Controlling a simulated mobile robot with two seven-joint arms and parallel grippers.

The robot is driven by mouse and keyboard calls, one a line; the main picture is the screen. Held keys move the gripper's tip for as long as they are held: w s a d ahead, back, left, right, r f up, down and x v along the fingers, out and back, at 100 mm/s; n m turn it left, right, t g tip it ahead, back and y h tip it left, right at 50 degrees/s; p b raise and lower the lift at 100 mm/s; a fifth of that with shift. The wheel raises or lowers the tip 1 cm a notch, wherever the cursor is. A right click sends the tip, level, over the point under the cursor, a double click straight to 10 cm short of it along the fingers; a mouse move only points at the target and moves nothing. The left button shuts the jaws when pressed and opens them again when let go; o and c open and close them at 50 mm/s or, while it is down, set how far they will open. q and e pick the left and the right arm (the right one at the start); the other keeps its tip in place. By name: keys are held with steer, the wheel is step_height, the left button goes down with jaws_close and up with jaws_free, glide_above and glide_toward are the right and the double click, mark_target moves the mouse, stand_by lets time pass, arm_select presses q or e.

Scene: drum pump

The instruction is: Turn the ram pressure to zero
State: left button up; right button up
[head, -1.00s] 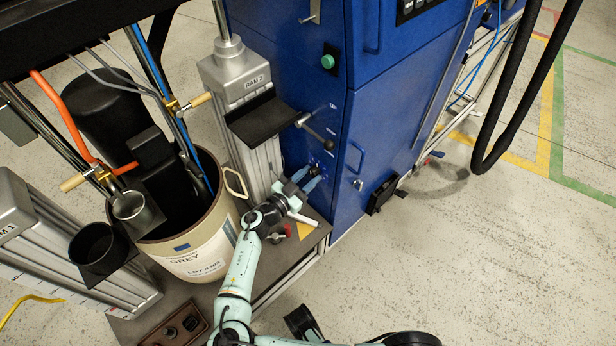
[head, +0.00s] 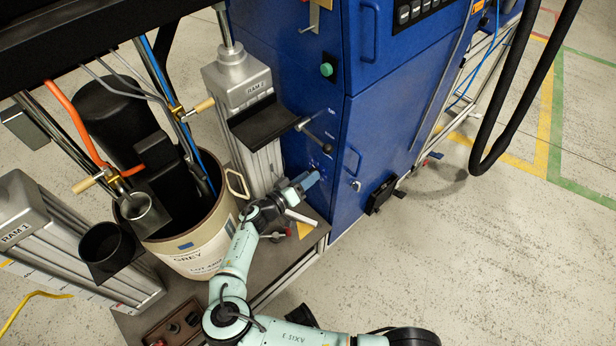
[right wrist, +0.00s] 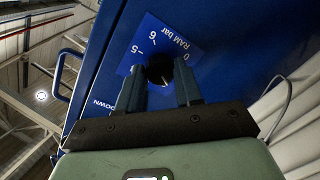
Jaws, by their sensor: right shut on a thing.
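The ram pressure knob (right wrist: 159,69) is a dark round knob on a blue scale plate (right wrist: 165,42) marked "RAM bar", with 0 at one end and 5 and 6 beside it. In the right wrist view my right gripper (right wrist: 160,75) has one finger on each side of the knob and is shut on it. The fingers hide part of the knob, and I cannot tell its exact setting. In the head view the right gripper (head: 309,181) is against the blue cabinet's side (head: 307,130) and hides the knob. My left gripper is not in view.
A lever with a dark ball end (head: 327,147) sticks out just above the gripper. The RAM 2 column (head: 239,85) and the drum (head: 205,245) stand to the left. The floor to the right is open.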

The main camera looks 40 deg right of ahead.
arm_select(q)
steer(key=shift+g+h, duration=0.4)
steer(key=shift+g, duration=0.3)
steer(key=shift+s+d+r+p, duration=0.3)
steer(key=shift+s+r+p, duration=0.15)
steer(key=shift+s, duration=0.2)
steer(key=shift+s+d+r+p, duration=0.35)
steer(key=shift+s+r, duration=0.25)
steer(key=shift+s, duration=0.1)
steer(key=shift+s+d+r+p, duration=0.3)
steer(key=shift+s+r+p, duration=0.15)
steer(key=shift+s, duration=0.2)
arm_select(e)
steer(key=shift+w+n+g, duration=0.1)
steer(key=shift+n+g, duration=0.3)
steer(key=shift+n, duration=2.95)
steer(key=shift+w+n+g, duration=0.1)
steer(key=shift+n+g, duration=0.3)
steer(key=shift+n, duration=2.95)
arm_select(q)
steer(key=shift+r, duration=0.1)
arm_select(e)
steer(key=o, duration=1)
steer(key=shift+o, duration=0.2)
